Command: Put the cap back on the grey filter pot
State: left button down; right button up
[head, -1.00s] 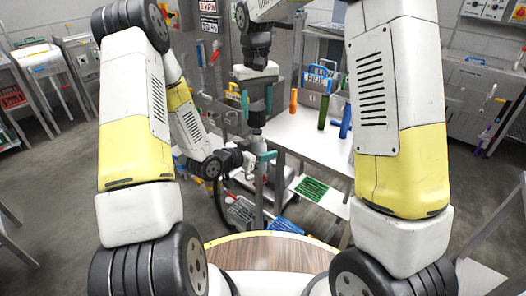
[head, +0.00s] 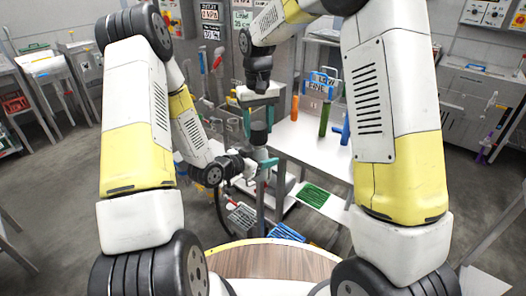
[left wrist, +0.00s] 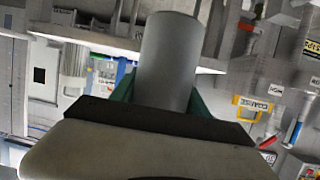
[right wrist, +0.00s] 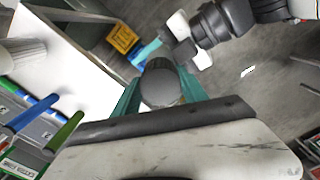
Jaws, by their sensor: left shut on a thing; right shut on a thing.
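My left gripper (head: 264,165) is shut on the grey filter pot (left wrist: 168,60), a plain grey cylinder between its teal fingers in the left wrist view. In the head view the pot (head: 258,153) is small and partly hidden by the fingers. My right gripper (head: 258,98) is directly above, pointing down, and is shut on the dark grey round cap (right wrist: 160,88). In the head view the cap (head: 258,116) is lined up above the pot. I cannot tell whether the cap is seated or only close to the pot.
A white table (head: 305,140) stands just right of the grippers, with an orange tube (head: 294,108), a green tube (head: 324,120) and a blue tube (head: 345,130) on it. A green mat (head: 315,195) lies on a lower shelf. Open floor lies to the left.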

dwell(0.3)
jog(key=shift+f, duration=0.95)
jog(key=shift+f, duration=0.6)
